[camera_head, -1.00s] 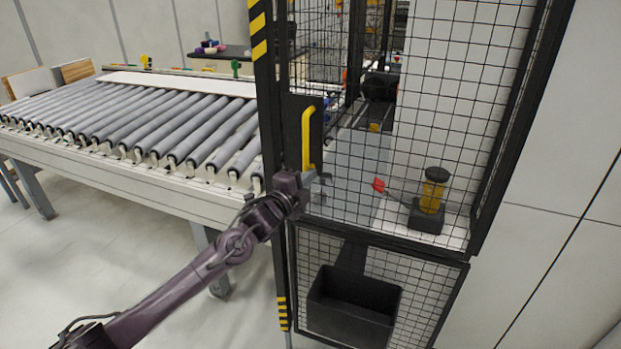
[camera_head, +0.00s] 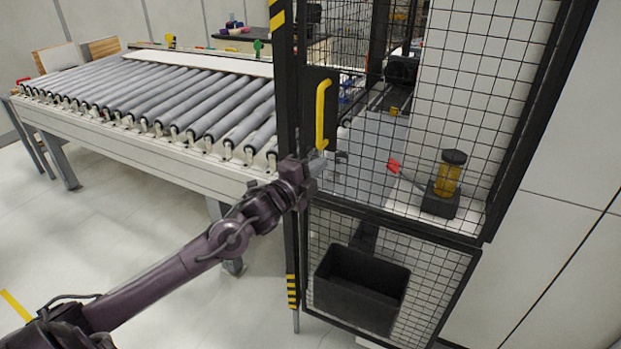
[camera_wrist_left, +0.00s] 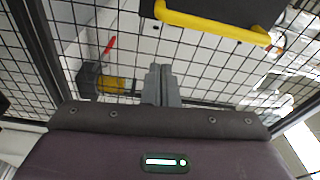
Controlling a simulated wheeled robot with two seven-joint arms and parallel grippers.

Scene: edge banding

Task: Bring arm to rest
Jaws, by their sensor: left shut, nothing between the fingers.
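My left arm comes in from the lower left of the head view. Its gripper (camera_head: 322,163) is in front of the mesh door, just below the yellow door handle (camera_head: 321,114). The fingers are shut and empty, and they also show closed together in the left wrist view (camera_wrist_left: 161,84). The yellow handle (camera_wrist_left: 212,24) lies above and right of the fingertips there, apart from them. My right gripper is not in view.
The black-framed mesh door (camera_head: 460,160) stands close in front of the gripper. A roller conveyor (camera_head: 150,105) is at the left. Behind the mesh are a yellow-and-black device (camera_head: 446,183), a red-tipped lever (camera_head: 394,165) and a black bin (camera_head: 360,288).

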